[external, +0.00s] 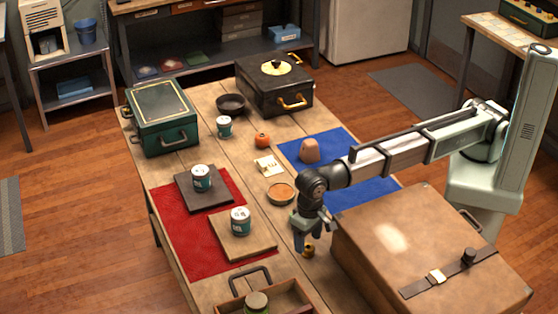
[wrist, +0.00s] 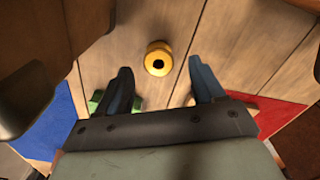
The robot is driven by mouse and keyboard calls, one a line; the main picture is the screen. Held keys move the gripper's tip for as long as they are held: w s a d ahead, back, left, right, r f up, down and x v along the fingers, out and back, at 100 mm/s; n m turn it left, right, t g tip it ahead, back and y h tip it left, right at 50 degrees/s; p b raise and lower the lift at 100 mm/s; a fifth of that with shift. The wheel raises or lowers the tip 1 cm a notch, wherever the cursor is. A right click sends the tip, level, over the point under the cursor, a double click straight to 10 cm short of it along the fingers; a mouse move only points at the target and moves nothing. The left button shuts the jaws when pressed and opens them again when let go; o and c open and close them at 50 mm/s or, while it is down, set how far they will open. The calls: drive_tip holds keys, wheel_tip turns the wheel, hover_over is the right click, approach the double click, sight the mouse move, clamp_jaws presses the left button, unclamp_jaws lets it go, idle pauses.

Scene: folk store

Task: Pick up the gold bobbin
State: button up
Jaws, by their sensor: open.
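The gold bobbin (external: 308,250) stands on the bare wooden table between the brown case and the red mat. In the wrist view the bobbin (wrist: 158,58) shows from above as a gold ring with a dark centre hole. My gripper (external: 313,240) points down close above the bobbin and partly overlaps it in the external view. In the wrist view my gripper (wrist: 160,68) has its two dark fingers spread apart, with the bobbin showing between and slightly beyond their tips. Nothing is held. The exact height gap cannot be told.
A large brown case (external: 420,245) stands close to the right of my gripper. A wooden board (external: 262,250) with a labelled tin (external: 240,221) lies to the left, on the red mat (external: 185,252). An orange-brown bowl (external: 281,194) sits behind. An open wooden tray (external: 232,308) is in front.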

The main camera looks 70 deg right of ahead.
sight(307, 246)
wheel_tip(307, 246, down, 4)
drive_tip(key=shift+d+f, duration=0.1)
drive_tip(key=shift+c, duration=0.3)
drive_tip(key=c, duration=1)
drive_tip(key=shift+r, duration=0.2)
